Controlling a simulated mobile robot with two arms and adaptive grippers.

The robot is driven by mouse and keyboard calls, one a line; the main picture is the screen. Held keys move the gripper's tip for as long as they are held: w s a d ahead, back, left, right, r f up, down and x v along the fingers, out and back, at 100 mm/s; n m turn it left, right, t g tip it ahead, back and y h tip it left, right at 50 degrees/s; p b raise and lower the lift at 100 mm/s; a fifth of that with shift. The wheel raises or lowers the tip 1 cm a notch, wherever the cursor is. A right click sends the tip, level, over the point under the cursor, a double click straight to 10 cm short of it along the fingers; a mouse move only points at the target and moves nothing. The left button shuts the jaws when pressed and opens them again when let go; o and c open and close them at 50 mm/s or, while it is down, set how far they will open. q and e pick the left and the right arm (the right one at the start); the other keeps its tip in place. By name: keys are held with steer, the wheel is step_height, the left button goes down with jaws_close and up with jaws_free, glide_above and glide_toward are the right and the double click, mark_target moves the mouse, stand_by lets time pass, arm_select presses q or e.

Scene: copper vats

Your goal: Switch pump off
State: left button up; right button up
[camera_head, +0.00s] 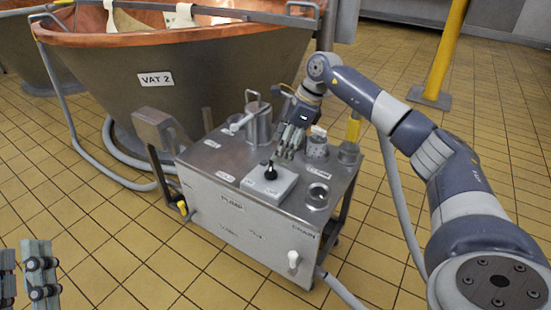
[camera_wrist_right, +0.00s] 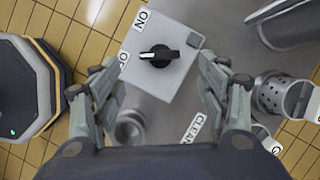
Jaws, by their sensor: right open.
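The pump switch is a black rotary knob (camera_wrist_right: 160,56) on a pale box (camera_head: 269,182). The box sits on top of the steel pump cart (camera_head: 230,211). An ON label (camera_wrist_right: 142,18) is at the box's upper left; an OFF label (camera_wrist_right: 124,60) is partly hidden by a finger. My right gripper (camera_head: 291,141) is open above the switch, fingers either side of the knob, not touching it. My left gripper (camera_head: 20,276) is at the lower left, fingers apart, far from the cart.
Metal cups and a perforated strainer (camera_head: 317,147) stand close to the right gripper. A steel pot (camera_head: 258,124) is behind the switch, and a drain handle (camera_head: 293,262) is on the cart's front. Vat 2 (camera_head: 190,85) stands behind. Hoses lie on the tiled floor.

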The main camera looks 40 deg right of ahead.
steer(key=shift+v, duration=2.25)
